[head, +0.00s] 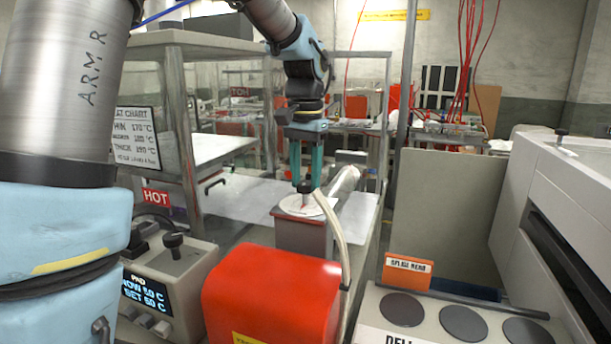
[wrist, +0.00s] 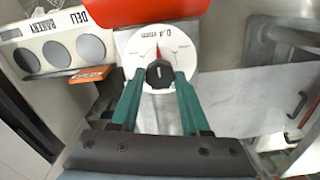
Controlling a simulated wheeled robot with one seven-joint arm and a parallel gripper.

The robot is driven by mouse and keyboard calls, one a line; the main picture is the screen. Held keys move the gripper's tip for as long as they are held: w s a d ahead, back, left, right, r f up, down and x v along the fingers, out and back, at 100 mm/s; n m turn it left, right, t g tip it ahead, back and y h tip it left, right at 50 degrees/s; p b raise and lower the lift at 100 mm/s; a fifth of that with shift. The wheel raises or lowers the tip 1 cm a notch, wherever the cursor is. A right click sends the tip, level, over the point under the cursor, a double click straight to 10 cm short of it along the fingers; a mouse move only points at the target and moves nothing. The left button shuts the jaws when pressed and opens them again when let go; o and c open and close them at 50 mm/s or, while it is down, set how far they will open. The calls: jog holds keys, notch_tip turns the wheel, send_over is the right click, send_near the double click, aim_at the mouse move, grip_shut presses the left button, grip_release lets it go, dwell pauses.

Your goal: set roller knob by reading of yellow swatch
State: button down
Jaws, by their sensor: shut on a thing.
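The black roller knob (head: 305,187) stands on a round white dial (head: 290,206), on a grey block. In the wrist view, my gripper (wrist: 160,78) is shut on the knob (wrist: 159,72), one green finger on each side. The knob's pale mark points up in the picture, toward a red pointer on the dial (wrist: 141,56). The dial carries text that seems to read "0.4 mm" near its upper right. My gripper (head: 305,178) comes down from above in the head view. I cannot make out a yellow swatch in either view.
A red housing (head: 270,295) stands in front of the dial. A grey control box (head: 185,270) with a lit temperature display is at left, below a heat chart (head: 137,138) and a HOT sign (head: 157,198). A panel with round discs (head: 463,322) is at lower right.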

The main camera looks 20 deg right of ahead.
aim_at(306, 182)
dwell(0.3)
jog(key=shift+c, duration=1.9)
grip_release()
jog(key=shift+r, duration=0.1)
notch_tip(306, 182, up, 11)
jog(key=b, duration=0.2)
jog(key=shift+f, duration=0.2)
